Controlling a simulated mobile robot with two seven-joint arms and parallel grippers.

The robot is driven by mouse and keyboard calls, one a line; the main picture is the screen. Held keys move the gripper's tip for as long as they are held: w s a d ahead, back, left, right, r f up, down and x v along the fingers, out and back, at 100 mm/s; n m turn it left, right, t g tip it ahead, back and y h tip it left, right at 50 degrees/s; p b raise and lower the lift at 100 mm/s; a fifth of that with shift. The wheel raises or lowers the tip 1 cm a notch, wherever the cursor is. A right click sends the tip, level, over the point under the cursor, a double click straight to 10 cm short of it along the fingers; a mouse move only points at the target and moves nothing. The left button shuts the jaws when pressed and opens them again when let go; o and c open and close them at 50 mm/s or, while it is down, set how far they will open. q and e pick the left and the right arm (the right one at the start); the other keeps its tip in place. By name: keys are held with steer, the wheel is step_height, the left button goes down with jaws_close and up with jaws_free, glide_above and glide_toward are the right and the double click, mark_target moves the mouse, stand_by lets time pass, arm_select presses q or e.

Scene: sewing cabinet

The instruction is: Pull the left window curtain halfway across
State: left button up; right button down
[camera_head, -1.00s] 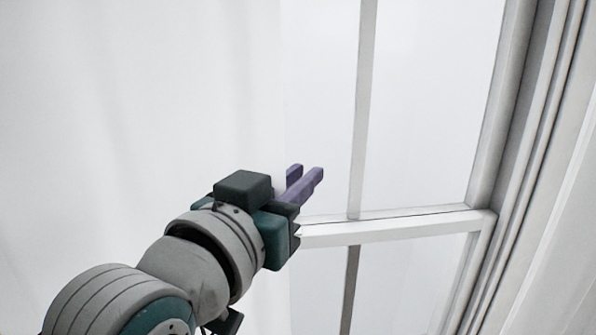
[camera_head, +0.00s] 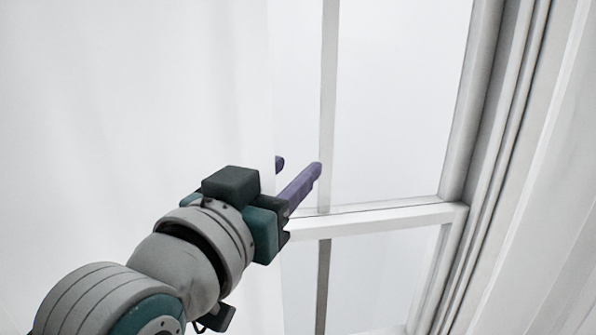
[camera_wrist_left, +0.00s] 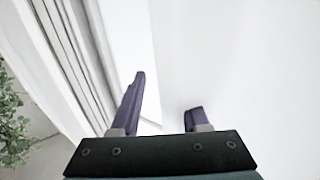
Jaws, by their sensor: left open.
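The left window curtain (camera_head: 130,130) is a white sheer cloth filling the left of the head view. Its free edge hangs near the window's middle. My left gripper (camera_head: 298,166) is open at that edge, with purple fingers pointing away from me. One finger shows whole on the window side of the edge; only the tip of the other shows. In the left wrist view the curtain (camera_wrist_left: 250,70) fills the right side and hides the front of the short-looking finger. I cannot tell whether the cloth touches the fingers. My right gripper is out of view.
The window has a vertical bar (camera_head: 327,110) and a cross rail (camera_head: 385,217) close by my gripper. Its frame (camera_head: 475,120) and another white curtain (camera_head: 555,245) stand to the right. A green plant (camera_wrist_left: 14,125) shows at the left of the wrist view.

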arm_select(q)
steer(key=v, duration=1)
steer(key=shift+b, duration=0.3)
steer(key=shift+f, duration=0.15)
steer(key=s+a+f+n+g+y, duration=0.1)
steer(key=s+a+f+g+y, duration=0.4)
steer(key=f, duration=0.4)
steer(key=s+a+f+n+g+y, duration=0.1)
steer(key=s+a+f+g, duration=0.1)
steer(key=s+a+g, duration=0.35)
steer(key=s+a+f+g+y, duration=0.1)
steer(key=s+a+f+g, duration=0.15)
steer(key=s, duration=0.65)
step_height(320, 180, up, 36)
steer(key=p, duration=3.6)
steer(key=shift+d+p, duration=0.3)
steer(key=shift+d, duration=0.2)
steer(key=shift+w+f, duration=0.1)
steer(key=shift+w, duration=0.05)
